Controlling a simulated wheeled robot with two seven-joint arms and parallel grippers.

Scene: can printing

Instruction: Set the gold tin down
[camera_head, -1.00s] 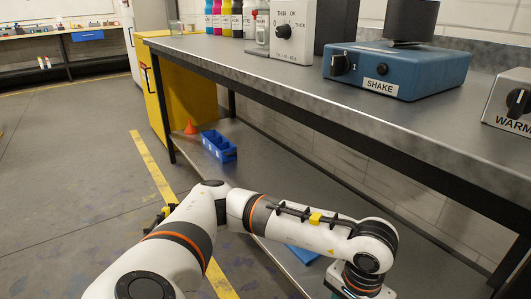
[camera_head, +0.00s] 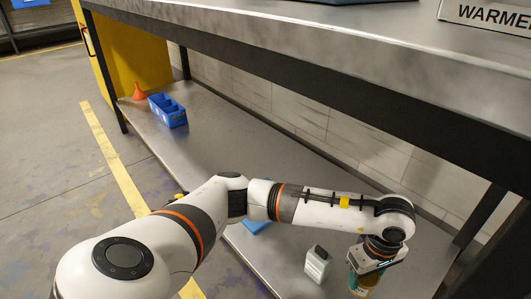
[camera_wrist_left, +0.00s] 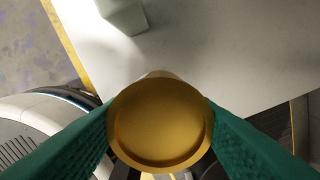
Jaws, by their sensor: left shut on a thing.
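The gold tin (camera_wrist_left: 160,122) is seen from its round gold end in the left wrist view, between the green fingers of my left gripper (camera_wrist_left: 160,130). The fingers are shut on its sides. My left gripper (camera_head: 370,268) is over the lower shelf (camera_head: 225,150) of the bench. Whether the tin's base touches the shelf cannot be told. My right gripper is not in view.
A blue flat thing (camera_head: 257,226) lies partly behind my arm. A blue bin (camera_head: 168,110) and an orange funnel (camera_head: 139,92) are at the far end. The bench top (camera_head: 400,50) overhangs the shelf.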

